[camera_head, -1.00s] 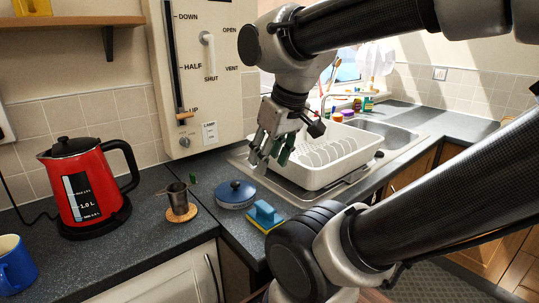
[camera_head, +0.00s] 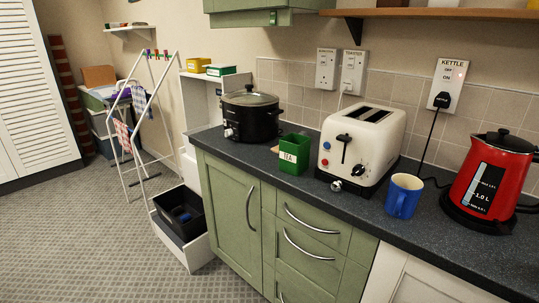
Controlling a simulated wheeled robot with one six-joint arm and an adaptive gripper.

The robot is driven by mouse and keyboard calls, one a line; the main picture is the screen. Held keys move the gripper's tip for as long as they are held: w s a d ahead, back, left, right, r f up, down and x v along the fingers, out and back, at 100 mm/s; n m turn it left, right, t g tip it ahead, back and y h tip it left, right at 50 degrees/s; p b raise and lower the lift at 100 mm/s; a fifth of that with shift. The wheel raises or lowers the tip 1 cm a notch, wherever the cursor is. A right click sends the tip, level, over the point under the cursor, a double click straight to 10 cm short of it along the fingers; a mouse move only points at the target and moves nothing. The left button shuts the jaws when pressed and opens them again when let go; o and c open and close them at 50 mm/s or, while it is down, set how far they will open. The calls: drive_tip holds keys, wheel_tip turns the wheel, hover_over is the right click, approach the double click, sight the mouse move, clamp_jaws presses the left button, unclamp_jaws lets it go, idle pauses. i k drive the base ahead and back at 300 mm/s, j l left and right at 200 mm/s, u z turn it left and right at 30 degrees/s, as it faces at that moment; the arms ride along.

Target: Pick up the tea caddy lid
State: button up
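A green box-shaped caddy (camera_head: 290,157) with a white TEA label stands on the dark worktop, left of the toaster. Its top looks dark and open, though it is small in the picture. I cannot make out a separate tea caddy lid in this view. My gripper and arm are out of view.
A cream toaster (camera_head: 361,146), blue mug (camera_head: 404,196) and red kettle (camera_head: 489,183) stand right of the caddy. A black slow cooker (camera_head: 251,117) is to its left. Green cupboards (camera_head: 230,200) are below.

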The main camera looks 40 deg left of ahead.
sight(275, 149)
drive_tip(key=u, duration=1.25)
drive_tip(key=i+j, duration=0.1)
drive_tip(key=i+j+z, duration=0.25)
drive_tip(key=j, duration=0.5)
drive_tip(key=j+z, duration=0.2)
drive_tip(key=j, duration=0.55)
drive_tip(key=i+j+u, duration=0.1)
drive_tip(key=i+j, duration=0.4)
drive_tip(key=i+j+u, duration=0.1)
drive_tip(key=i+j, duration=0.4)
drive_tip(key=i, duration=0.25)
drive_tip(key=l, duration=0.15)
drive_tip(key=i, duration=0.05)
